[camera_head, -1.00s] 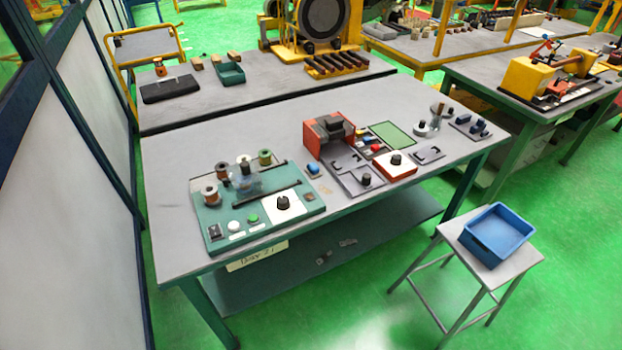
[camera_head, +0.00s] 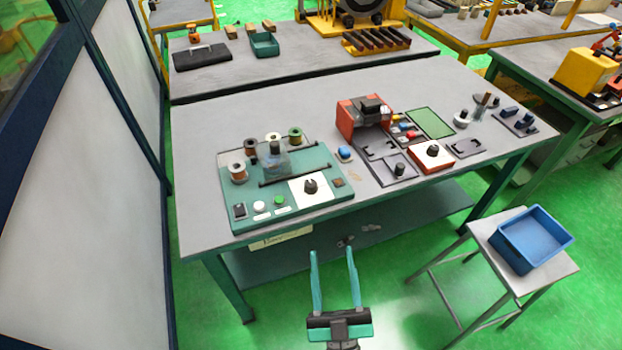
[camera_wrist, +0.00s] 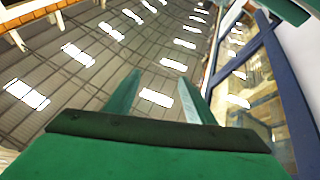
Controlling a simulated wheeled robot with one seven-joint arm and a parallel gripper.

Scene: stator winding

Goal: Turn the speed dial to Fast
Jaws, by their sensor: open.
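A teal winding panel (camera_head: 322,167) lies on the near workbench, with a black knob (camera_head: 311,186) on a white square plate at its front right. A second black knob (camera_head: 433,150) sits on a red-edged box further right. Which of them is the speed dial I cannot tell; their markings are too small to read. My gripper (camera_head: 332,252) is open and empty, in front of the bench's front edge and apart from both knobs. In the wrist view its two green fingers (camera_wrist: 158,90) point toward the ceiling, with nothing between them.
The panel also holds several wire spools (camera_head: 250,148), a green button (camera_head: 279,199) and a white button (camera_head: 259,207). A red and grey device (camera_head: 359,117) stands to its right. A blue bin (camera_head: 537,237) is on a stool at right. A wall (camera_head: 95,150) runs along the left.

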